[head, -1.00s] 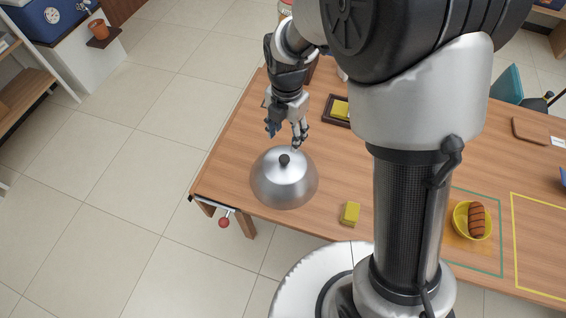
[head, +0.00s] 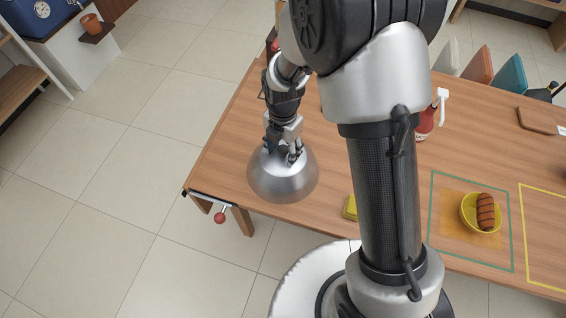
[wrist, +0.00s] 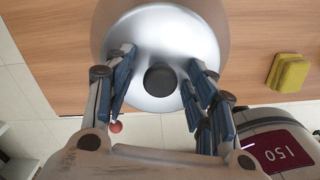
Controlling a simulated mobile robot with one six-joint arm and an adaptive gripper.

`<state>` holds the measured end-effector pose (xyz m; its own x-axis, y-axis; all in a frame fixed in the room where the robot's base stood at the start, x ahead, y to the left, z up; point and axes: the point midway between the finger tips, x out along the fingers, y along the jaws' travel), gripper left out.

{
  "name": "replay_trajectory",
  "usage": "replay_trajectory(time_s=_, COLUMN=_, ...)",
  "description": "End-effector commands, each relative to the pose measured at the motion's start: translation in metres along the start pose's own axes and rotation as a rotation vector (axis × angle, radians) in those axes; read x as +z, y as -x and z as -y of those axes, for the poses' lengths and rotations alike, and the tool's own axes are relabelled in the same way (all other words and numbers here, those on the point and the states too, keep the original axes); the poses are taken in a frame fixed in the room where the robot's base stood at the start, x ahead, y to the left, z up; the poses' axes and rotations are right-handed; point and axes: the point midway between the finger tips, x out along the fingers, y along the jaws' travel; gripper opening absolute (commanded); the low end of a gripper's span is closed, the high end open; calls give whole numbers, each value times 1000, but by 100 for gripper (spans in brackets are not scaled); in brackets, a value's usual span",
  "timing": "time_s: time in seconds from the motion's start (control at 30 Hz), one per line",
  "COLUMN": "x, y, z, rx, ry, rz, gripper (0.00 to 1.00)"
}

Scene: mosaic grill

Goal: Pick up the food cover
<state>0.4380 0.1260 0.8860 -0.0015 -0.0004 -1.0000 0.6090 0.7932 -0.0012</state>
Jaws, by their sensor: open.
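The food cover (head: 283,186) is a shiny silver dome on the near left corner of the wooden table. In the wrist view the cover (wrist: 160,30) fills the upper middle, with its round black knob (wrist: 160,79) in the centre. My gripper (head: 283,156) is at the top of the cover and hides the knob in the head view. In the wrist view my gripper (wrist: 160,88) is open, with one blue-padded finger on each side of the knob. A gap shows between the knob and each finger.
The wooden table (head: 225,140) has its left edge close to the cover. Yellow sponges (wrist: 288,72) lie to the cover's right. A yellow bowl (head: 467,222) with a sausage-like food (head: 486,211) stands farther right. A red-knobbed handle (head: 220,217) hangs below the table edge.

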Motion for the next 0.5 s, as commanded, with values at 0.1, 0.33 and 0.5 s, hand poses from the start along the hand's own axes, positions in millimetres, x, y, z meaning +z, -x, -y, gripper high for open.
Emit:
replay_trajectory(time_s=0.1, x=0, y=1, z=0, rx=1, ry=0, rz=1, gripper=51)
replay_trajectory(time_s=0.33, x=0, y=2, z=0, rx=1, ry=0, rz=1, gripper=39)
replay_trajectory(time_s=0.5, x=0, y=2, z=0, rx=1, ry=0, rz=1, gripper=27)
